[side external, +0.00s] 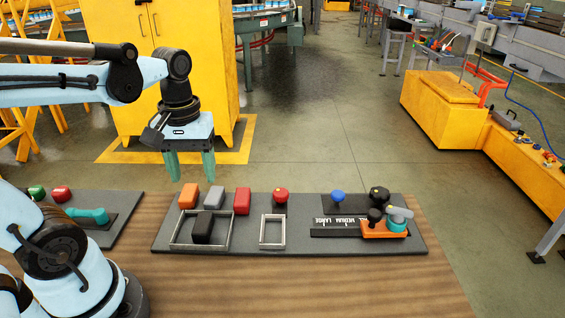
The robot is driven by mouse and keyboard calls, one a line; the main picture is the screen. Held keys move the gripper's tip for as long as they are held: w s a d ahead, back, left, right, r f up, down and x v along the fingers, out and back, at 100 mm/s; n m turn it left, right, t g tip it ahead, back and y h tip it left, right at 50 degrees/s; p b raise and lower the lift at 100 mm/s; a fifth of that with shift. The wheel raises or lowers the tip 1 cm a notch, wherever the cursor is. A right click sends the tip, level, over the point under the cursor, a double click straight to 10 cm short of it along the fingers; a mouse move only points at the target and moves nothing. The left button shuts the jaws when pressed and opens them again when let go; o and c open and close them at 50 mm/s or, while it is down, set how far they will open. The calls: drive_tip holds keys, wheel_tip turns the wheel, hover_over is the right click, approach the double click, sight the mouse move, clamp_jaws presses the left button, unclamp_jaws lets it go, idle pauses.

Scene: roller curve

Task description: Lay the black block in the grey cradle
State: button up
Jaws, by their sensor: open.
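The black block (203,228) lies within the larger grey rectangular frame (230,231), near its middle; whether it rests flat there is hard to tell. A smaller grey frame (261,232) stands to its right and looks empty. I cannot tell which of the two frames is the grey cradle. My gripper (190,175) is open, with teal fingers pointing down. It appears above and behind the row of blocks, apart from the black block, with nothing between its fingers.
An orange block (189,196), a grey block (213,197) and a red block (242,201) line the back of the dark board (250,240). A red knob (280,199) is beside them. On the right are a blue knob (338,199) and an orange fixture (384,231).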

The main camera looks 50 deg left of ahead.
drive_tip(key=w+d+m+t, duration=0.4)
drive_tip(key=m+t, duration=0.3)
drive_tip(key=m, duration=0.2)
drive_tip(key=shift+w+d+f, duration=0.2)
drive_tip(key=shift+d+f, duration=0.05)
drive_tip(key=shift+d, duration=0.5)
